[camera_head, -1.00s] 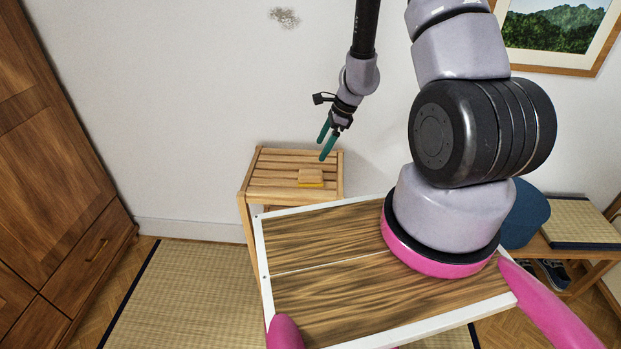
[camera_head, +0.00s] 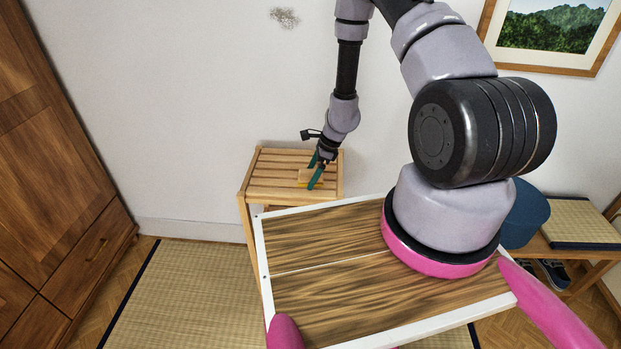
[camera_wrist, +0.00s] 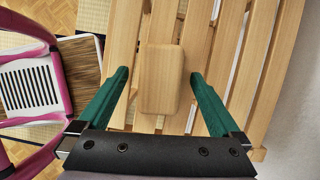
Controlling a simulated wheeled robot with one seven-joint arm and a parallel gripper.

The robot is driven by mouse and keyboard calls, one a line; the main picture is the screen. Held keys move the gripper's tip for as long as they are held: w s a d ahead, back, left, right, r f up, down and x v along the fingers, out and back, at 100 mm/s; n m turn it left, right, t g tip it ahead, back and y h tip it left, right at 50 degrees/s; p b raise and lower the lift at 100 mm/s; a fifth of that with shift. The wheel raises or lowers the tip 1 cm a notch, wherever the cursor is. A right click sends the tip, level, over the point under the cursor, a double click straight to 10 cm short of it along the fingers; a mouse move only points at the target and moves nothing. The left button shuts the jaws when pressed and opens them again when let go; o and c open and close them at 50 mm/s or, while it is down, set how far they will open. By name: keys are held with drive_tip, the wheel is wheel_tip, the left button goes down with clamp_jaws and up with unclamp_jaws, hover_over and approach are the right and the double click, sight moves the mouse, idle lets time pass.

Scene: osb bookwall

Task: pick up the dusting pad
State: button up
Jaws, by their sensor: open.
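The dusting pad (camera_head: 307,179) is a small wooden-backed block with a yellow edge underneath, lying on the slatted wooden stool (camera_head: 264,178). In the wrist view the pad (camera_wrist: 160,78) shows its plain wooden top, just ahead of and between the green fingers. My gripper (camera_head: 313,174) points down over the stool, close to the pad, and partly covers it in the head view. In the wrist view my gripper (camera_wrist: 160,82) is open, with one finger on each side of the pad and a gap on both sides. The pad's underside is hidden there.
A wooden cabinet (camera_head: 58,170) stands at the left. The white wall (camera_head: 200,120) is close behind the stool. A blue round container (camera_head: 526,214) and a low bench with a mat (camera_head: 585,224) are at the right.

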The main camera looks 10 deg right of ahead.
sight(312, 172)
drive_tip(key=c, duration=1.4)
wheel_tip(312, 172, up, 10)
